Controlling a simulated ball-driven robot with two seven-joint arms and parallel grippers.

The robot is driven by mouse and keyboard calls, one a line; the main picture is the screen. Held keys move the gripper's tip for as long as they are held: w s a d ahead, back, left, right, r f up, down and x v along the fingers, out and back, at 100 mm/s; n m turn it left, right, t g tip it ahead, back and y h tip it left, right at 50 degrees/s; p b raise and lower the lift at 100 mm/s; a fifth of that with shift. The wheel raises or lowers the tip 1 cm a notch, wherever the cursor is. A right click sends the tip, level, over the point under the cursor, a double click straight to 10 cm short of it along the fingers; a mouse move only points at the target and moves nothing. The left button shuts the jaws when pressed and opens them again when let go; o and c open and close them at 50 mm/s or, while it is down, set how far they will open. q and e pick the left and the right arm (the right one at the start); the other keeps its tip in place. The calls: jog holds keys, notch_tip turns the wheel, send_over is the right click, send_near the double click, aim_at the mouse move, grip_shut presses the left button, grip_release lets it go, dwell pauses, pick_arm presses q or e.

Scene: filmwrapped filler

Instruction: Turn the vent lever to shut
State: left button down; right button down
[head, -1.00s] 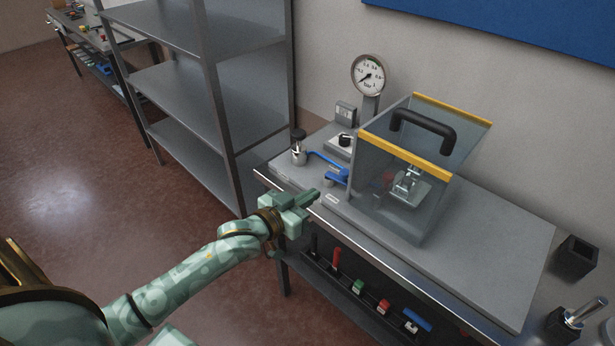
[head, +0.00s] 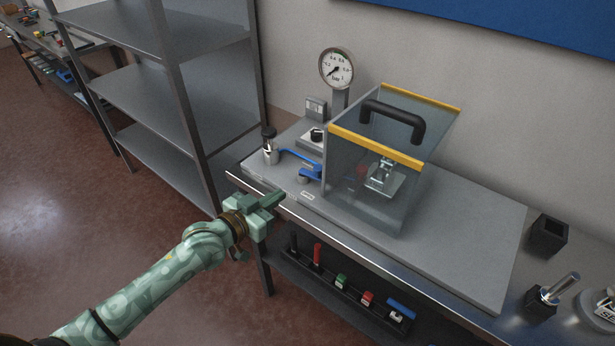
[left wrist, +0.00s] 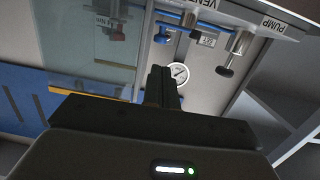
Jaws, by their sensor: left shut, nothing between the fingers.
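In the left wrist view the blue lever (left wrist: 174,13) shows at the top, beside the VENT label (left wrist: 207,4). My left gripper (head: 279,198) is shut and empty at the bench's front edge, in front and to the left of the lever, apart from it. Its closed fingers also show in the left wrist view (left wrist: 163,78). My right gripper is out of view.
A clear box with yellow edges (head: 376,148) and a black handle stands right of the lever. A metal pump valve with a black knob (head: 270,148) stands left. A pressure gauge (head: 337,68) rises behind. A grey shelf rack (head: 170,85) stands left of the bench.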

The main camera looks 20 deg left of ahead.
aim_at(320, 171)
pick_arm(q)
jog(key=b+x, duration=0.3)
jog(key=x, duration=0.9)
jog(key=shift+f, duration=0.1)
jog(key=shift+w+d, duration=0.2)
jog(key=shift+d, duration=0.05)
jog(key=shift+w+d+p, duration=0.3)
jog(key=shift+d+p, duration=0.05)
jog(key=shift+d, duration=0.1)
